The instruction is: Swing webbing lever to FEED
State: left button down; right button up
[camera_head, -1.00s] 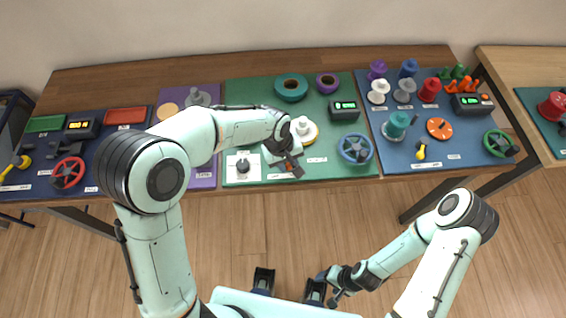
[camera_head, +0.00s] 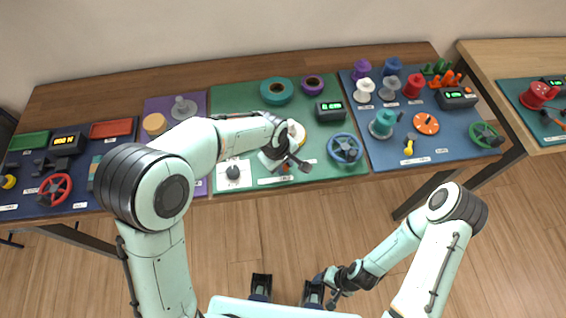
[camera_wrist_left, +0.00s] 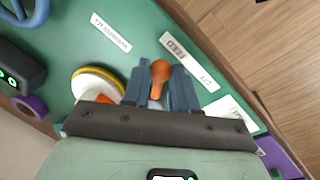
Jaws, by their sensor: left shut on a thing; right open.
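The webbing lever shows as an orange knob on a short stem (camera_wrist_left: 159,72) in the left wrist view. It stands between the two fingers of my left gripper (camera_wrist_left: 160,82), which is shut on it. In the head view my left gripper (camera_head: 293,163) is low over the green board (camera_head: 238,102), near its front edge, and mostly hides the lever. A white label strip (camera_wrist_left: 190,62) lies beside the lever; one end appears to read FEED. My right gripper (camera_head: 333,288) is open and empty, low over the floor in front of the table, away from the boards.
A white and yellow disc (camera_wrist_left: 98,83) sits close beside the left fingers. A blue handwheel (camera_head: 345,149) is to the right, and a white plate with a dark knob (camera_head: 233,172) to the left. A blue board with spools (camera_head: 440,140) lies farther right.

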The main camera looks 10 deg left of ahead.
pick_arm(q)
jog(key=shift+w+r, duration=0.1)
jog(key=c, duration=0.9)
grip_release()
jog(key=r, duration=0.4)
jog(key=s+a+r, duration=0.1)
jog(key=r, duration=0.3)
jog(key=s+r+p, duration=0.1)
jog(key=r, duration=0.4)
jog(key=shift+a, duration=0.35)
